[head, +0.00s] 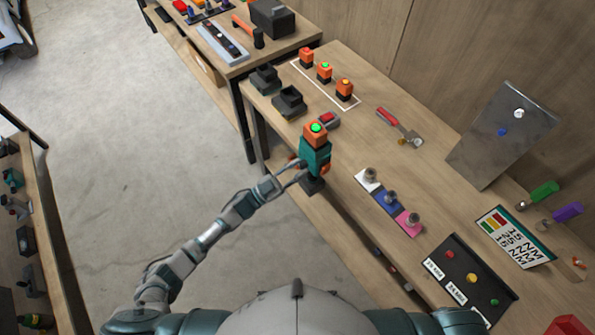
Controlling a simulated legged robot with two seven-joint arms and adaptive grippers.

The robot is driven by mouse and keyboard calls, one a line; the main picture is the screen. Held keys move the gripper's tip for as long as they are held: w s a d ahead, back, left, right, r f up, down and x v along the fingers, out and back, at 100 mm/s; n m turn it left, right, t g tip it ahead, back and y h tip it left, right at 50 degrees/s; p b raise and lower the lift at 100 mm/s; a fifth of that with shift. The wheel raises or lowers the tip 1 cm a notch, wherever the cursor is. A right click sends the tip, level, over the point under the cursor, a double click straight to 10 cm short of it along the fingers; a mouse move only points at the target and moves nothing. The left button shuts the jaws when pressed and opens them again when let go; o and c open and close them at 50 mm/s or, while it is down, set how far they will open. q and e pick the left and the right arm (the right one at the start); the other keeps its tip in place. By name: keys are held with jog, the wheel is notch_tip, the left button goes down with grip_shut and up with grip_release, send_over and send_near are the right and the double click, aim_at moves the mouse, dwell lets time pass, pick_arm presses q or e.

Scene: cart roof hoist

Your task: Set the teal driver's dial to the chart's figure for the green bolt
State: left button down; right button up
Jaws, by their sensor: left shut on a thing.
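The teal driver (317,155) stands upright at the bench's near left edge, with an orange battery block (315,134) and a green light on top. My left gripper (311,166) is shut on the driver's body. The driver's dial cannot be made out. The chart (513,239) lies tilted at the right, with colour patches and lines that seem to read 15 NM, 25 NM and 15 NM. The dark bolt plate (458,291) carries a red bolt, a yellow bolt and the green bolt (495,301). My right gripper is not in view.
Orange batteries (344,89) stand in a white outline at the back left, beside black chargers (289,102). Sockets on white, blue and pink mats (408,223) line the front edge. A red-handled tool (399,124) and a grey tilted panel (502,136) lie behind.

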pick_arm(q)
jog(key=shift+m+g, duration=0.4)
jog(key=shift+m, duration=0.2)
jog(key=c, duration=0.9)
grip_release()
jog(key=v, duration=1.2)
jog(key=shift+a+f, duration=0.1)
jog(key=shift+f, duration=0.1)
jog(key=shift+w, duration=0.1)
